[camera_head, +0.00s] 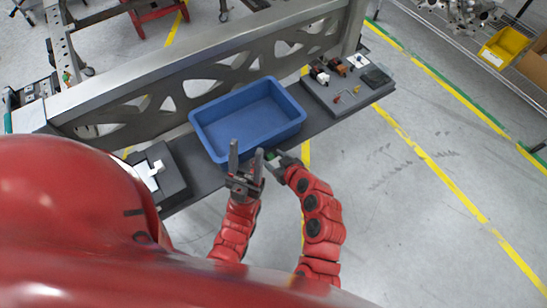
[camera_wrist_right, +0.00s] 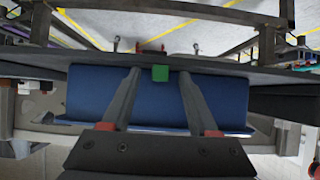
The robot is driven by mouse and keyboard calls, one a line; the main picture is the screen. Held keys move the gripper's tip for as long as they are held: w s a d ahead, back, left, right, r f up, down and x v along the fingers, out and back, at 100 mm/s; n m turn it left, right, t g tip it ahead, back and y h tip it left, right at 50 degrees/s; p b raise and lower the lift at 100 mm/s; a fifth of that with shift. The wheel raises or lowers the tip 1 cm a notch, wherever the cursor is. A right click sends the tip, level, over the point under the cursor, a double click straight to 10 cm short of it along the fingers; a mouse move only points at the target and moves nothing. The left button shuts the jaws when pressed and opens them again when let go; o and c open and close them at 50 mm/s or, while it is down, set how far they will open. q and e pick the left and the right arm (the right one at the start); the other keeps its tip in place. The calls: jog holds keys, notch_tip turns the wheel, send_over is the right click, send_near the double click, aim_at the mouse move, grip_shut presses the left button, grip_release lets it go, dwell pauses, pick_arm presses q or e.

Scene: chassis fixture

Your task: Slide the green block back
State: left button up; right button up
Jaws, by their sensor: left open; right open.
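A small green block (camera_wrist_right: 160,74) shows in the right wrist view at the edge of a dark grey surface, in front of the blue bin (camera_wrist_right: 85,95). My right gripper (camera_wrist_right: 160,80) is open, with one finger on each side of the block and visible gaps between. In the head view a bit of green (camera_head: 271,155) shows by the bin's near side, mostly hidden by my grippers. My left gripper (camera_head: 247,160) is open and empty, its fingers pointing up just in front of the blue bin's near wall (camera_head: 265,137), close to my right gripper (camera_head: 274,158).
The empty bin stands on a dark grey bench (camera_head: 200,180) before a metal beam (camera_head: 200,65). A grey board with small parts (camera_head: 345,100) lies to its right. A dark block with a white piece (camera_head: 150,172) lies left. Open floor lies to the right.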

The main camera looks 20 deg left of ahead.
jog(key=v, duration=0.2)
jog(key=r+p+v, duration=0.1)
jog(key=v, duration=0.2)
jog(key=shift+w+a+r, duration=0.1)
dwell(0.7)
